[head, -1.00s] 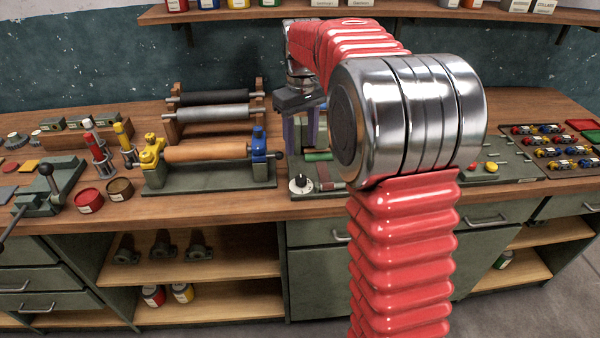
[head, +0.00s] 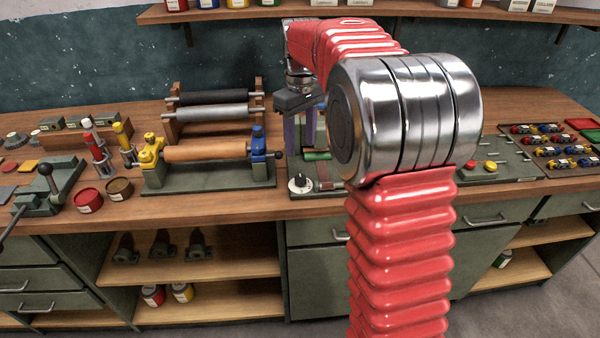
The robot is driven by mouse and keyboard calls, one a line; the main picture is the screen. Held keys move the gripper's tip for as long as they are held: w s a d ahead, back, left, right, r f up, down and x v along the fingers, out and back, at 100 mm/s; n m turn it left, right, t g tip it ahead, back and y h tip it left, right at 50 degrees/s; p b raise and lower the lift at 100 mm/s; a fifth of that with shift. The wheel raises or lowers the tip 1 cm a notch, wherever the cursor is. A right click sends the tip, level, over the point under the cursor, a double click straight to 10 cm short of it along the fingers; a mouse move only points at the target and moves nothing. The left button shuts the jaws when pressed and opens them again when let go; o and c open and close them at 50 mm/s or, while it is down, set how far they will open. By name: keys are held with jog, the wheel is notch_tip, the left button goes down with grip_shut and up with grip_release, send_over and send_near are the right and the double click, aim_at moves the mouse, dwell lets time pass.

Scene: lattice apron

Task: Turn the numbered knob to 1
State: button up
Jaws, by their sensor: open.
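The knob (head: 300,182) is a small dark and white dial at the front left of a dark green plate (head: 314,193) on the bench. Its numbers and pointer are too small to read. My gripper (head: 300,142) points down behind the knob in this view, with two purplish fingers apart and nothing visible between them. The fingers look clear of the knob, but their exact distance from it cannot be told. My own arm hides part of the plate to the right of the knob.
A roller stand with an orange roller (head: 206,151) and a blue end block (head: 259,146) stands left of the knob. A green roller (head: 317,155) lies behind it. The bench's front edge is close to the knob.

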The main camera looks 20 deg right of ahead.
aim_at(300, 177)
notch_tip(300, 177, down, 11)
jog(key=shift+f, duration=0.1)
dwell(0.4)
jog(key=shift+c, duration=0.4)
jog(key=c, duration=1)
jog(key=shift+m, duration=0.4)
jog(key=m, duration=1.1)
